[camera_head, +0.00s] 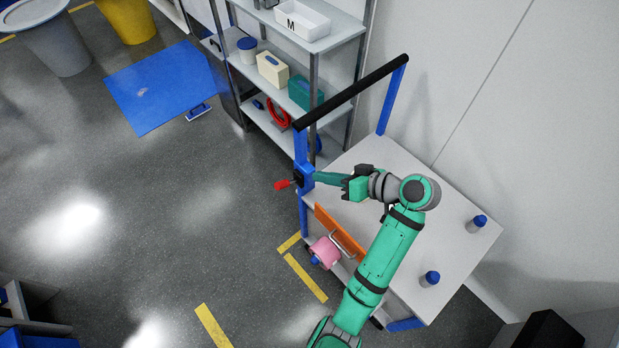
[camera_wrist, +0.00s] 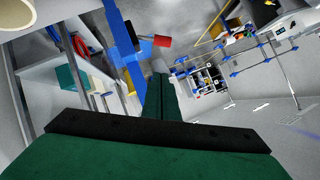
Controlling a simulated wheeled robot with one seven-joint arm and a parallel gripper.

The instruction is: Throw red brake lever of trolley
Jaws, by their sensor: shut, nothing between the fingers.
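The trolley has a pale deck (camera_head: 400,165), blue posts and a black push bar (camera_head: 350,92). The red brake lever (camera_head: 283,184) sticks out to the left from a dark hub on the trolley's near blue post (camera_head: 303,212). In the wrist view the red lever end (camera_wrist: 162,41) lies just beyond my fingers, beside the blue post (camera_wrist: 118,32). My gripper (camera_head: 316,178) is shut and empty, its green fingers pointing left at the post and hub. In the wrist view my closed fingers (camera_wrist: 160,80) show below the lever. I cannot tell whether they touch the hub.
A shelf unit (camera_head: 340,30) with boxes stands behind the trolley. Two blue-capped containers (camera_head: 477,223) (camera_head: 430,278) stand on the deck. An orange panel (camera_head: 340,232) and a pink roll (camera_head: 324,252) are at the trolley's side. The floor (camera_head: 190,220) left of the lever is clear.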

